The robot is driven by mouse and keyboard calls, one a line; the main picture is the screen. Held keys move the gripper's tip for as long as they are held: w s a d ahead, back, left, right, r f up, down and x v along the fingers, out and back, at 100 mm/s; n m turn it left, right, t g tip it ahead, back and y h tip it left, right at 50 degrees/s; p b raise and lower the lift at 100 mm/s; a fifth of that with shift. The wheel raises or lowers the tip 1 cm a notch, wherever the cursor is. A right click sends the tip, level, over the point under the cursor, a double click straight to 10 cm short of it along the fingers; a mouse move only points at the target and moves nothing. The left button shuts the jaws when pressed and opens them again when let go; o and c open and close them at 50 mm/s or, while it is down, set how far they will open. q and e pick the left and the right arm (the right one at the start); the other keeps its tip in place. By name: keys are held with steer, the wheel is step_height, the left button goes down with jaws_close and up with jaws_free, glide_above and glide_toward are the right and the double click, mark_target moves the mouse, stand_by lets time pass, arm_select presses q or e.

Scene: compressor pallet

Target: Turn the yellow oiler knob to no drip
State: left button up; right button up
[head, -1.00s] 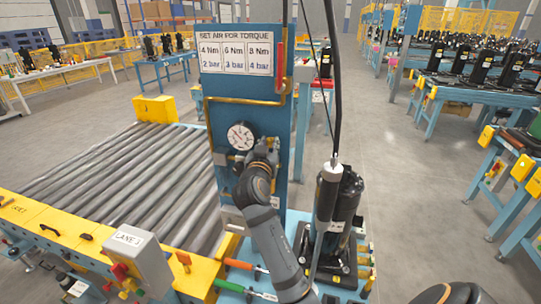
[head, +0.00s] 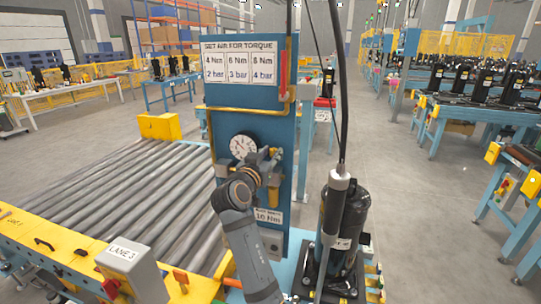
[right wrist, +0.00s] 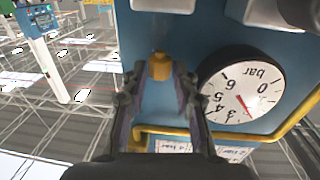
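The yellow oiler knob (right wrist: 160,66) shows in the right wrist view, at the top of the blue panel space between my two fingertips. My right gripper (right wrist: 161,78) has its fingers apart, one on each side of the knob, with visible gaps. In the head view my right gripper (head: 270,160) is at the blue panel (head: 250,118), just right of and below the round pressure gauge (head: 243,147). There the gripper hides the knob. A yellowish part (head: 263,177) shows by the fingers. My left gripper is not in view.
The gauge (right wrist: 242,92) is close to the right finger in the wrist view. A yellow pipe (head: 250,108) crosses the panel above the gripper. A black compressor (head: 345,225) and a hanging tool (head: 334,205) stand to the right. A roller conveyor (head: 130,195) lies left.

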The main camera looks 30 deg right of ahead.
steer(key=shift+o, duration=1.2)
steer(key=shift+d, duration=0.1)
